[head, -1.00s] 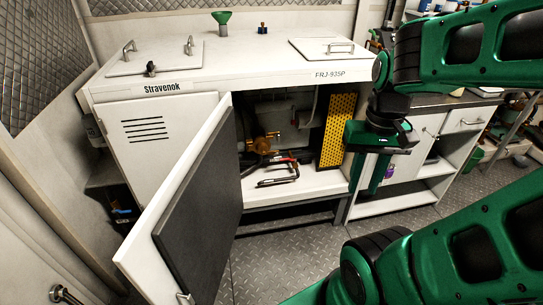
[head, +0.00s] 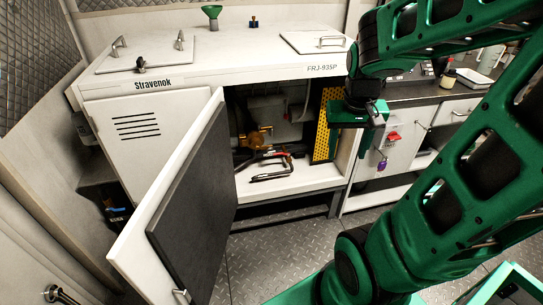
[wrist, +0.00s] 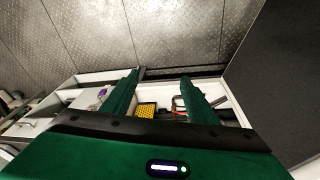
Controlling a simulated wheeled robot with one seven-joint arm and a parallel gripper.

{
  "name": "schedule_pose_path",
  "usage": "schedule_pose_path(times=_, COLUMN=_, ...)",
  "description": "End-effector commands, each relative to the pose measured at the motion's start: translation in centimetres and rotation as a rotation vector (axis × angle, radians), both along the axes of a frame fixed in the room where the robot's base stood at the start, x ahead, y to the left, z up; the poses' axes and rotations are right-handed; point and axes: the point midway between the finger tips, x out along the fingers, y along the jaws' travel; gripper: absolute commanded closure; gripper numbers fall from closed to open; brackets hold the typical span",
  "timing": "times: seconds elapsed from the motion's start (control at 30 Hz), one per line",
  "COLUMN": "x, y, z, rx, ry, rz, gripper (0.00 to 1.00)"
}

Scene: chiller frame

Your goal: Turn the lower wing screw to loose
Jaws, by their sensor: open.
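The chiller frame's cabinet (head: 160,110) stands with its door (head: 190,210) swung open. Inside is a yellow perforated panel (head: 325,125), partly hidden by my gripper (head: 350,116); it also shows in the wrist view (wrist: 146,109). I cannot make out the lower wing screw in either view. In the wrist view my gripper (wrist: 159,76) is open, its two green fingers apart with nothing held between them. In the head view the gripper is just right of the panel, at the right side of the opening; its fingers are hard to make out.
A red and black tool (head: 272,170) lies on the cabinet floor, left of the panel. A brass fitting (head: 255,138) sits deeper inside. The open door bounds the left side. A counter (head: 430,92) stands right; the metal floor (head: 270,255) in front is clear.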

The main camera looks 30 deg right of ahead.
Motion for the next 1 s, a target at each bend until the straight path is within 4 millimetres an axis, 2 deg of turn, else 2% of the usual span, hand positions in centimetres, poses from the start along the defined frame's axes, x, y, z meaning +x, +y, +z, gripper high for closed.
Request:
schedule_pose_path(times=0.03, x=2.1, y=-1.1, z=-0.6, rx=-0.030, ry=-0.018, rz=0.003, gripper=0.47)
schedule_pose_path(times=0.1, x=5.0, y=-2.5, z=-1.3, rx=-0.074, ry=-0.053, rz=0.009, gripper=0.47)
schedule_pose_path(times=0.3, x=13.0, y=-6.1, z=-3.7, rx=-0.186, ry=-0.162, rz=0.032, gripper=0.47)
schedule_pose_path(times=0.5, x=20.6, y=-8.8, z=-6.8, rx=-0.283, ry=-0.277, rz=0.070, gripper=0.47)
schedule_pose_path(times=0.8, x=30.7, y=-11.0, z=-12.6, rx=-0.393, ry=-0.467, rz=0.141, gripper=0.47)
schedule_pose_path(times=1.0, x=35.9, y=-11.3, z=-17.2, rx=-0.445, ry=-0.602, rz=0.187, gripper=0.47)
